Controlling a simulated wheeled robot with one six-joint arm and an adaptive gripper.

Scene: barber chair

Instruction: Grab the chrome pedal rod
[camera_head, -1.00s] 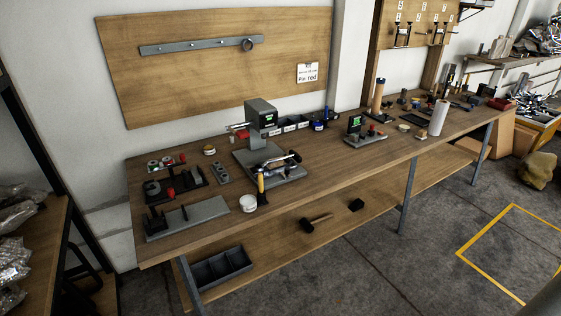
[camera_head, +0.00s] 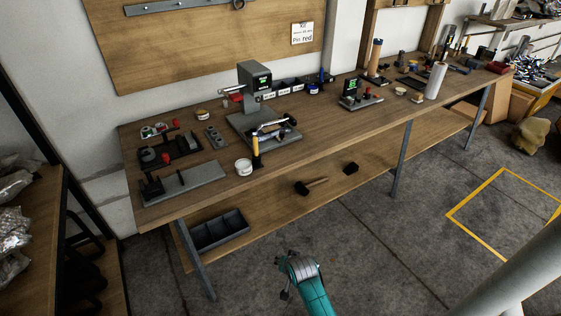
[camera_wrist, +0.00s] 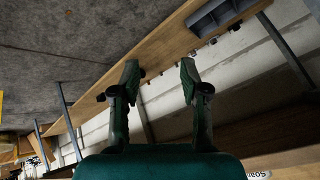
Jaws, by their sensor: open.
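A shiny chrome rod-like piece (camera_head: 266,126) lies on the grey base of a bench device in the head view; I cannot tell for certain that it is the pedal rod. A yellow-handled tool (camera_head: 255,152) stands in front of it. My gripper (camera_wrist: 160,68) is open and empty in the wrist view, its two green fingers apart. In the head view my teal arm is low, in front of the bench and well away from the chrome piece. No chrome rod shows clearly in the wrist view.
The long wooden workbench (camera_head: 330,135) has a lower shelf holding a black compartment tray (camera_head: 220,230) and a mallet (camera_head: 310,186). A dark rack is at left. The floor in front is clear.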

